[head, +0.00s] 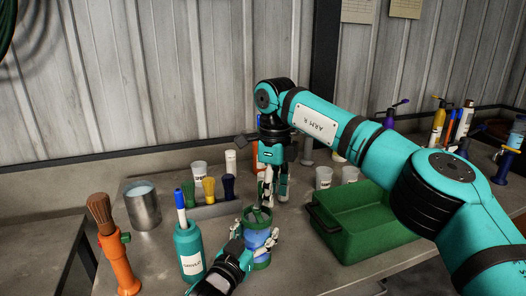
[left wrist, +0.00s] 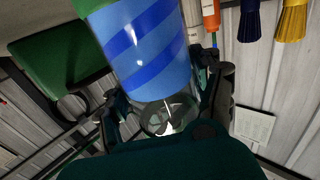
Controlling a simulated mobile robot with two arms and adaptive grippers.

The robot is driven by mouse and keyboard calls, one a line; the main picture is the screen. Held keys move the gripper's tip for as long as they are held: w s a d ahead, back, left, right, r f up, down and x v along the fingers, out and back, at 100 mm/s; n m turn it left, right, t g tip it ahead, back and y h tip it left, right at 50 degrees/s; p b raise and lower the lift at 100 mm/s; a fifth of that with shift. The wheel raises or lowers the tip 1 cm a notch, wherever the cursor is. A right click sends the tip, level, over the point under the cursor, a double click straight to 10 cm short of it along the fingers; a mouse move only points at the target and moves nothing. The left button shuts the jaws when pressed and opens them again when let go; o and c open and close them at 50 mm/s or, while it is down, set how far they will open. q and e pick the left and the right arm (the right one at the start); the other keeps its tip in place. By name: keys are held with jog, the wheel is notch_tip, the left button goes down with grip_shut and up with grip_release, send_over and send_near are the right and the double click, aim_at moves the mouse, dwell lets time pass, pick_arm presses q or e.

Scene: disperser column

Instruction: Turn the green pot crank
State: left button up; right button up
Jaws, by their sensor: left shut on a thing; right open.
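The pot (head: 258,240) has blue stripes and green ends and stands upright on the grey table. Its green crank (head: 258,215) shows at the top, small and partly hidden. My left gripper (head: 252,247) is shut around the pot's side. In the left wrist view the pot (left wrist: 148,55) appears upside down between the left fingers, with its clear end towards the camera. My right gripper (head: 273,199) is open, pointing down just above the pot's top. I cannot tell whether its fingers touch the crank.
A teal bottle (head: 189,250) with a marker and an orange-handled brush (head: 121,258) stand at left. A metal can (head: 143,207) and a brush rack (head: 215,211) are behind. A green tray (head: 365,250) lies close to the right, under my right arm. White cups (head: 323,178) stand behind it.

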jog(key=s+m, duration=0.2)
jog(key=m, duration=0.3)
notch_tip(320, 180, up, 12)
jog(key=m, duration=1.4)
send_over(261, 183)
jog(key=s, duration=0.7)
jog(key=shift+d, duration=0.1)
jog(key=shift+f+n, duration=0.1)
jog(key=shift+n, duration=0.2)
jog(key=w+f+n+t, duration=0.1)
jog(key=w+f, duration=0.1)
jog(key=f, duration=0.2)
jog(key=w+f+n+t, duration=0.1)
jog(key=w+f+t, duration=0.1)
jog(key=w+f, duration=0.1)
jog(key=w+f+n+t, duration=0.1)
jog(key=w+f+n, duration=0.1)
jog(key=f, duration=0.3)
jog(key=shift+w+t+h, duration=0.3)
jog(key=shift+w, duration=0.05)
